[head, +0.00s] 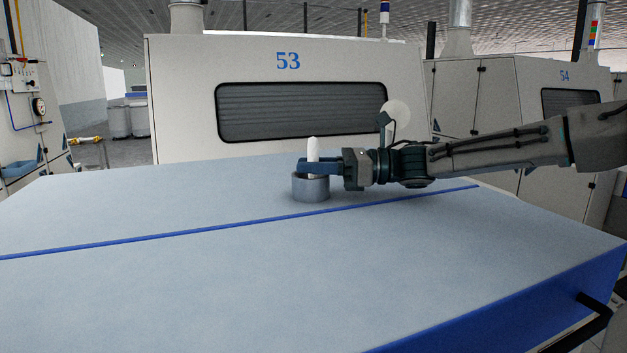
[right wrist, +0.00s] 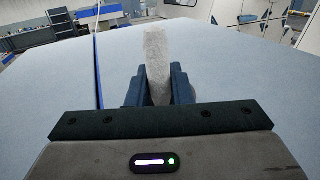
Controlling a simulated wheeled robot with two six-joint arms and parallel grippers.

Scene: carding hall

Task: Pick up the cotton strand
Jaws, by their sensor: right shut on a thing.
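The white cotton strand (head: 313,146) stands upright in a grey-blue round cup (head: 311,188) on the table. My right gripper (head: 314,167) comes in from the right and is shut on the strand just above the cup's rim. In the right wrist view the strand (right wrist: 157,60) sits between both dark blue fingers (right wrist: 158,88), touching them. The strand's lower end is hidden by the fingers and the cup. My left gripper is not in view.
The wide light-blue table (head: 250,275) is otherwise clear. A thin dark blue line (head: 180,240) crosses it in front of the cup. A large machine marked 53 (head: 190,110) stands behind the table, with machine 54 (head: 500,95) to its right.

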